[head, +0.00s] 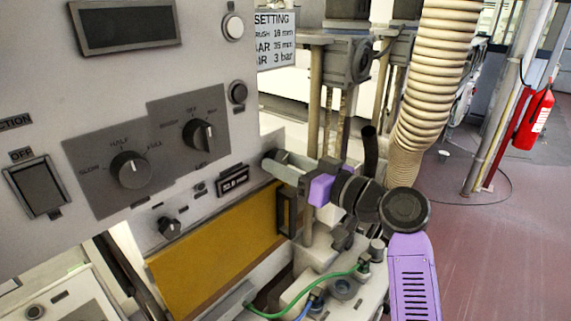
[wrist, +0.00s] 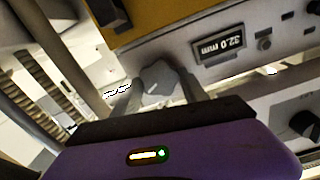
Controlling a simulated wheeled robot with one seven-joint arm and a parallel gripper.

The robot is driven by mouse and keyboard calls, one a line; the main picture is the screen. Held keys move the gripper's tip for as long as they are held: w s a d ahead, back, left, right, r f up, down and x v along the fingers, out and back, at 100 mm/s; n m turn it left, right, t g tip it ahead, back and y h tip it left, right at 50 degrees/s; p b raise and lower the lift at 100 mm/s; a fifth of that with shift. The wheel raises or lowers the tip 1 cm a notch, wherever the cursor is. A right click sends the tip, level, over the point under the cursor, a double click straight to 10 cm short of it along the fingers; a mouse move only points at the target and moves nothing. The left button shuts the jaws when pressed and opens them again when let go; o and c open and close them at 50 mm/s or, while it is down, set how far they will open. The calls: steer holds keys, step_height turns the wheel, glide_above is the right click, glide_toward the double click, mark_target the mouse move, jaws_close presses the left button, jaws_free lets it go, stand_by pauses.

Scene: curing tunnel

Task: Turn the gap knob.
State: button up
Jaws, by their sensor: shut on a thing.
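The gap knob (wrist: 158,78) is a grey lobed knob on the lower panel, beside a small dark display (wrist: 223,48). In the wrist view the display is upside down and appears to read 32.0 mm. My gripper (wrist: 157,92) has one finger on each side of the knob and is shut on it. In the head view my gripper (head: 273,163) reaches the panel from the right, just right of the display (head: 233,180). There the knob is mostly hidden by my fingers. A setting sign (head: 273,40) lists brush 18 mm, bar 35 mm, air 3 bar.
The upper panel carries two larger knobs, one left (head: 130,169) and one right (head: 199,135), and a switch (head: 37,188). A small knob (head: 169,227) sits on the lower panel above a yellow plate (head: 215,245). A ribbed hose (head: 430,75) hangs at the right. Open floor lies beyond.

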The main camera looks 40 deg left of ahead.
steer(key=m, duration=0.3)
steer(key=shift+m, duration=0.3)
steer(key=m, duration=0.4)
steer(key=shift+w+r+m, duration=0.1)
steer(key=shift+w+m, duration=0.05)
steer(key=shift+m, duration=0.15)
steer(key=m+p, duration=0.2)
steer(key=m, duration=0.2)
steer(key=shift+m+p, duration=0.3)
steer(key=shift+m, duration=0.1)
steer(key=m+p, duration=0.2)
steer(key=m, duration=0.2)
steer(key=shift+w+d+p, duration=0.1)
steer(key=shift+p, duration=0.3)
steer(key=m+p, duration=0.3)
steer(key=m, duration=0.3)
steer(key=m+p, duration=0.1)
steer(key=shift+f+m, duration=0.2)
steer(key=shift+m, duration=0.1)
steer(key=shift+f+m+p, duration=0.15)
steer(key=shift+m+p, duration=0.05)
steer(key=shift+m, duration=1.9)
steer(key=shift+f+m+p, duration=0.1)
steer(key=shift+m+p, duration=0.05)
steer(key=shift+m, duration=1.95)
steer(key=shift+s, duration=0.2)
